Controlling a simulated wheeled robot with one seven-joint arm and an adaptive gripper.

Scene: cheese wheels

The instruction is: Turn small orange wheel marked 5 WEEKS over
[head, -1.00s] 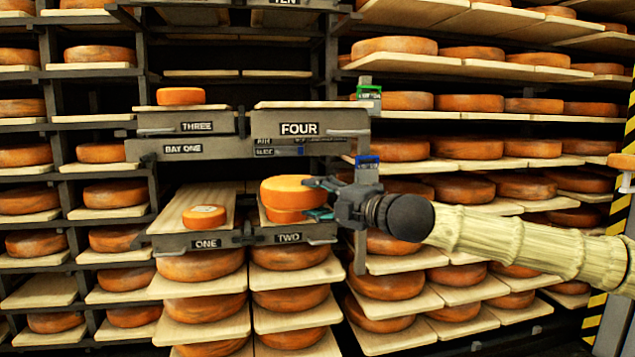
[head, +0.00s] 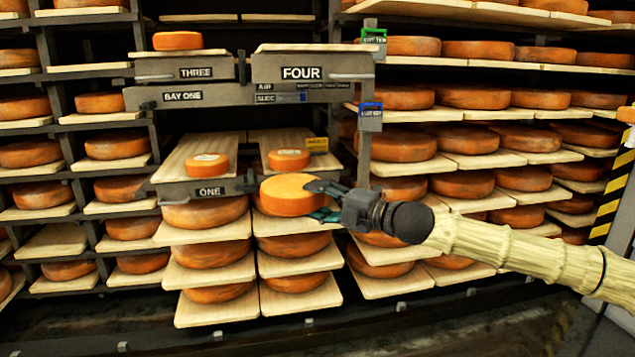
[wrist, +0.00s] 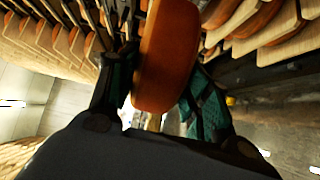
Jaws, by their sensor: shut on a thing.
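My gripper (head: 319,200) is shut on an orange cheese wheel (head: 291,195), gripping its right side. It holds the wheel nearly flat, in front of the shelf two board (head: 270,143), hiding that shelf's label. In the wrist view the same wheel (wrist: 168,55) sits between the two teal-padded fingers (wrist: 160,92). Small orange wheels with pale labels rest on the shelf one board (head: 180,160), namely a left wheel (head: 207,165), and on shelf two, a right wheel (head: 289,159). Another small wheel (head: 178,40) is on shelf three. No 5 WEEKS marking is readable.
Shelf four's board (head: 310,48) is empty. A post with a blue-topped box (head: 370,116) rises just right of the bay. Large wheels on boards (head: 293,246) lie below.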

